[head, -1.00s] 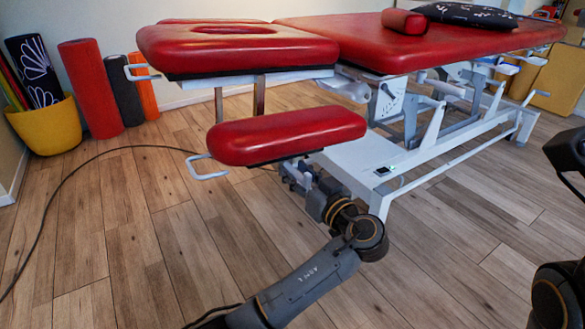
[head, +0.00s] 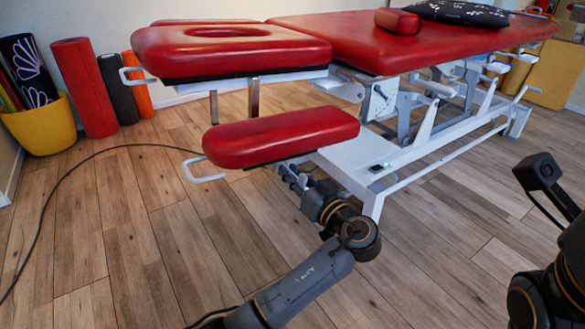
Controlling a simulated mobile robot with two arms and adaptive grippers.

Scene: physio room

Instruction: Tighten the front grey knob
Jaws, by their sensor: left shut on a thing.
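My left gripper (head: 291,175) is beneath the near red armrest pad (head: 280,135) of the treatment table, at the pad's right underside. It is shut on the front grey knob there. The knob is mostly hidden by the gripper and the pad, so its turn cannot be seen. My left arm reaches up to it from the bottom of the head view. Dark parts of my right arm are at the right edge; no right fingertips can be made out.
The red table top (head: 400,40) and its headrest (head: 230,48) are above and behind the pad. A white handle (head: 203,176) sticks out left of the pad. The white base frame (head: 375,160) is close right of my left gripper. A black cable (head: 60,205) crosses the wooden floor.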

